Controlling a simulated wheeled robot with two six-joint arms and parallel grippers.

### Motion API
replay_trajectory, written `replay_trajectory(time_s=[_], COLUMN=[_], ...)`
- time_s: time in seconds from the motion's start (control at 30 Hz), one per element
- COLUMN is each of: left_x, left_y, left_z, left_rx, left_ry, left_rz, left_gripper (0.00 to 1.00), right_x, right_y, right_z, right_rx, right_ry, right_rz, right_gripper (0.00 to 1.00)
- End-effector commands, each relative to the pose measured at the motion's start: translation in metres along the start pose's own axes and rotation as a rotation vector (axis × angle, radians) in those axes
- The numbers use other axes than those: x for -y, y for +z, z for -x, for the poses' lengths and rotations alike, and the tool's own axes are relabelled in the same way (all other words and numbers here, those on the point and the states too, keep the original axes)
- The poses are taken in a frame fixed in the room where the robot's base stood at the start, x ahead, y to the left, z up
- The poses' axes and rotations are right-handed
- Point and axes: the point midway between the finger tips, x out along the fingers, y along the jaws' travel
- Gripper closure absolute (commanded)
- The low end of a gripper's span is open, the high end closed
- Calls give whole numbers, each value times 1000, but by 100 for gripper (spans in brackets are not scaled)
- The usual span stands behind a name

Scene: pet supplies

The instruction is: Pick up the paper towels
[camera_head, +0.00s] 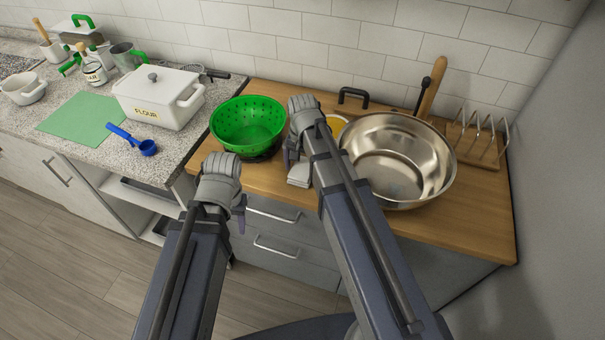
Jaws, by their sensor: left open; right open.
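No paper towels can be made out in the head view. My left gripper (221,180) is open and empty at the front edge of the wooden counter, in front of and below the green colander. My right gripper (301,122) is open over the wooden counter, between the green colander and the large steel bowl. It partly covers what lies behind and under it.
The green colander (248,124) and steel bowl (398,160) stand on the wooden counter (480,216), with a wire rack (478,140) at right. On the stone counter are a white flour box (158,98), a blue scoop (134,139) and a green mat (82,119). A tiled wall closes the back.

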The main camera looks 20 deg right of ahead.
Motion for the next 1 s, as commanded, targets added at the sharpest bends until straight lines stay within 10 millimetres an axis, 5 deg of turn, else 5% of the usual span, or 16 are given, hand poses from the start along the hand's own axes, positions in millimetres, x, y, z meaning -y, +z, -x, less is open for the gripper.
replay_trajectory(time_s=[0.73, 1.0], left_x=[0, 0], left_y=[0, 0], left_z=[0, 3], left_rx=[0, 0], left_ry=[0, 0], left_rz=[0, 0], left_gripper=[50, 50], right_x=[0, 0], right_y=[0, 0], right_z=[1, 3], right_rx=[0, 0], right_ry=[0, 0], right_rz=[0, 0], right_gripper=[78, 80])
